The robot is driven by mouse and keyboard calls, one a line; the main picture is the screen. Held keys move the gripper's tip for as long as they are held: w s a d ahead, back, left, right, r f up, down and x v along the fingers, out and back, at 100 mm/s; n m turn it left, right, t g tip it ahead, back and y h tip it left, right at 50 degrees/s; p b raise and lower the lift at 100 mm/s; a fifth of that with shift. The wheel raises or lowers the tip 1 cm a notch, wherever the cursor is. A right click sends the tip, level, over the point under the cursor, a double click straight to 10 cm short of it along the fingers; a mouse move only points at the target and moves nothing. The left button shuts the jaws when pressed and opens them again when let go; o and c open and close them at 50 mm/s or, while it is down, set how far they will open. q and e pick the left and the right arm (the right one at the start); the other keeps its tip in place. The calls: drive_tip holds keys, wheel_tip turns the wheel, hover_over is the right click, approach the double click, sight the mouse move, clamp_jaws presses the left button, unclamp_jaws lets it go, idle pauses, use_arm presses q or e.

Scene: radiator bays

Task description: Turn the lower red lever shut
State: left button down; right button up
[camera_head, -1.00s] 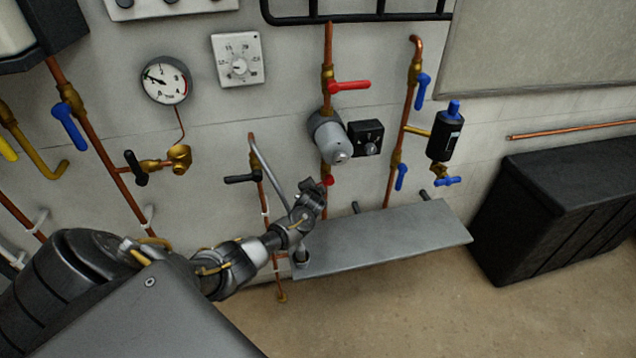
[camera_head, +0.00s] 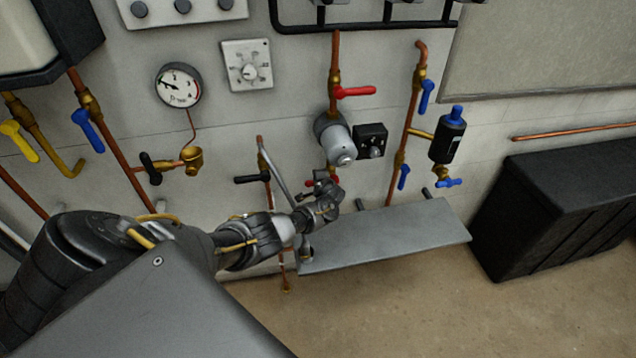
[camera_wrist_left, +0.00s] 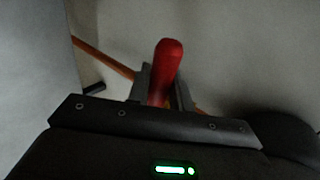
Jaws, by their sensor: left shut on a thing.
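The lower red lever (camera_wrist_left: 165,72) stands between the two fingers of my left gripper (camera_wrist_left: 162,90) in the left wrist view, with its rounded end sticking out past them. In the head view my left gripper (camera_head: 322,186) is at the copper pipe below the grey pump, shut on this lever. Only small red bits of the lever (camera_head: 336,181) show there. The gripper hides the rest and most of its valve. The upper red lever (camera_head: 355,91) is above the pump and points right, across its upright pipe. My right gripper is not in view.
The grey pump (camera_head: 333,139) with a black box is just above the gripper. A grey shelf (camera_head: 390,235) juts out below it. A black-handled valve (camera_head: 252,179) and a slanting grey pipe are close on the left. A black chest (camera_head: 560,210) stands at the right.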

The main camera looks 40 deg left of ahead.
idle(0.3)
use_arm(q)
drive_tip(key=c, duration=1.3)
unclamp_jaws()
drive_tip(key=shift+d+r, duration=0.1)
drive_tip(key=shift+s+d+r, duration=0.2)
drive_tip(key=shift+r, duration=0.05)
drive_tip(key=p+v, duration=0.2)
drive_tip(key=v, duration=0.8)
drive_tip(key=shift+f+p, duration=0.1)
drive_tip(key=shift+p, duration=0.3)
